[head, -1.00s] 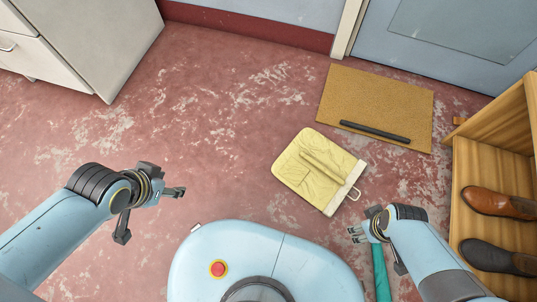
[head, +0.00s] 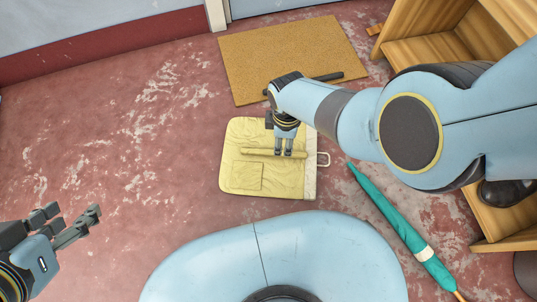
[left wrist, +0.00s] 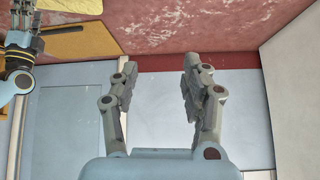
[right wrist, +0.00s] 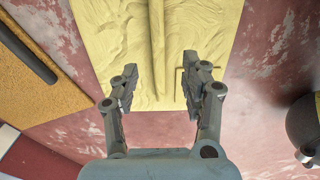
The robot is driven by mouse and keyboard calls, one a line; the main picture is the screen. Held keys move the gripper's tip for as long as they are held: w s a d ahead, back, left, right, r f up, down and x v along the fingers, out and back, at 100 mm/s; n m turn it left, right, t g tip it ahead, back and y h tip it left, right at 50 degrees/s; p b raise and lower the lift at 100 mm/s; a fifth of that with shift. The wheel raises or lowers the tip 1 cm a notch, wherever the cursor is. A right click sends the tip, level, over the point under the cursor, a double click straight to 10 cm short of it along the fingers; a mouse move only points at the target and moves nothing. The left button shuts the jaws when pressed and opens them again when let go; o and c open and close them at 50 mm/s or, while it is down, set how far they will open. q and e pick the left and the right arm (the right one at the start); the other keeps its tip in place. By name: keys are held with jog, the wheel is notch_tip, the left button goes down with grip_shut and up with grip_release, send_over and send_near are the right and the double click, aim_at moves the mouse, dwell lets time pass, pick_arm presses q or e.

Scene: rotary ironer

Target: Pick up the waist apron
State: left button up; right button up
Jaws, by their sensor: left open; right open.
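The waist apron (head: 236,150) is a pale yellow, wrinkled cloth lying flat on the red floor, with a raised fold across it, a pocket square and a whitish band with a loop on its right side. It also shows in the right wrist view (right wrist: 205,32). My right gripper (head: 284,154) is over the apron near the fold, open, with nothing between its fingers; I cannot tell whether it touches the cloth. In the right wrist view its fingers (right wrist: 159,95) point toward the fold. My left gripper (head: 98,212) is open and empty at the lower left, away from the apron.
A tan mat (head: 250,75) with a dark bar (head: 328,77) on it lies just beyond the apron. A teal umbrella (head: 392,215) lies to the right, near a wooden shelf (head: 425,50) holding dark footwear (head: 505,193). The floor left of the apron is clear.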

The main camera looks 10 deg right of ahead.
aim_at(282, 154)
notch_tip(282, 154, down, 2)
jog(key=shift+s+f+b, duration=0.1)
jog(key=shift+f+b, duration=0.15)
jog(key=shift+b, duration=0.45)
pick_arm(q)
jog(key=f+t, duration=0.2)
jog(key=shift+s+d+f+t, duration=0.1)
jog(key=shift+s+d+t, duration=0.05)
jog(key=shift+s+t, duration=0.2)
pick_arm(e)
jog(key=shift+f, duration=0.2)
jog(key=shift+f+b, duration=0.8)
jog(key=shift+b, duration=0.15)
jog(key=shift+w+a+f+b, duration=0.15)
jog(key=shift+w+f+b, duration=0.15)
jog(key=shift+f+b, duration=1.25)
jog(key=shift+f, duration=0.2)
pick_arm(q)
jog(key=w+d+r+m+t+h, duration=0.1)
jog(key=w+r+t, duration=0.4)
jog(key=r, duration=0.4)
jog(key=w+d+r+m+t+h, duration=0.1)
jog(key=w+r+t, duration=0.4)
jog(key=r, duration=0.5)
jog(key=shift+w+d+r+t+h, duration=0.15)
jog(key=shift+d+r+t+h, duration=0.2)
jog(key=shift+t, duration=0.4)
pick_arm(e)
grip_shut()
